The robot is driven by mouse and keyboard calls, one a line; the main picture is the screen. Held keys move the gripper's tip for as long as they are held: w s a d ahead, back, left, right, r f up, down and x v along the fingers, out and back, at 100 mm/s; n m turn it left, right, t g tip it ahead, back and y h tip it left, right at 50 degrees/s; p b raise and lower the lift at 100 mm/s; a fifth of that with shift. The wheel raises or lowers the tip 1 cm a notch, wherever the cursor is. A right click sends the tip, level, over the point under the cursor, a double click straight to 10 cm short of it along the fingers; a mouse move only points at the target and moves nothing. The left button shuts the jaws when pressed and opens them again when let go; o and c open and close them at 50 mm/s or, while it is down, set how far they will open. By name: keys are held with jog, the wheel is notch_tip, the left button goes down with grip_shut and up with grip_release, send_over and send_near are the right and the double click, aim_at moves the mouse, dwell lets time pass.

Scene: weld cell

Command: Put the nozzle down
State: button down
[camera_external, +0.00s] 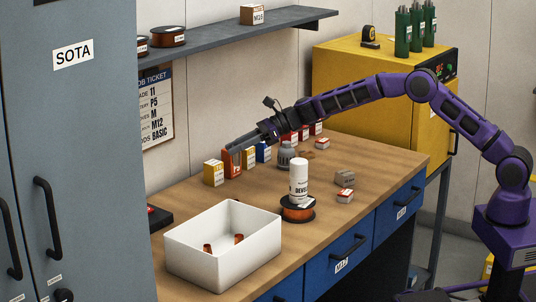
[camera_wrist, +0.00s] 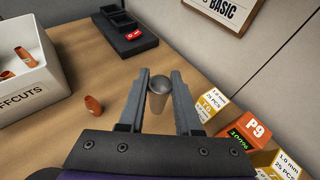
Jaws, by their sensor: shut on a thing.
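My gripper (camera_wrist: 160,80) is shut on a grey, tapered, hollow nozzle (camera_wrist: 158,97), held between the two fingertips with its open round end showing. In the external view my gripper (camera_external: 240,147) reaches in from the right, above the back of the workbench near the small boxes; the nozzle cannot be made out there. In the wrist view an orange nozzle (camera_wrist: 94,105) stands on the wood to the left of my fingers. More orange nozzles (camera_wrist: 22,53) are in the white OFFCUTS bin (camera_wrist: 28,85).
The white bin (camera_external: 222,262) stands at the bench's front left. A black compartment tray (camera_wrist: 133,44) lies beyond my fingers. Boxes, including an orange P9 box (camera_wrist: 248,128), stand close on the right. A white bottle (camera_external: 299,180) stands on a spool (camera_external: 297,212). Bare wood lies between bin and tray.

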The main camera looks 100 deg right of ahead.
jog(key=s+d+m+h+b, duration=0.2)
jog(key=s+d+b, duration=0.2)
jog(key=s+d, duration=0.65)
jog(key=shift+s+a+f+b, duration=0.3)
jog(key=shift+f+b, duration=0.1)
jog(key=shift+f, duration=1.25)
jog(key=shift+s+a+f+b, duration=0.15)
jog(key=shift+s+f+b, duration=0.25)
jog(key=shift+f, duration=1.3)
jog(key=shift+s+a+f+b, duration=0.25)
jog(key=shift+f+b, duration=0.2)
jog(key=shift+f, duration=1.2)
jog(key=shift+f+b, duration=0.3)
jog(key=c, duration=0.6)
grip_release()
jog(key=shift+r, duration=0.1)
jog(key=shift+r, duration=0.1)
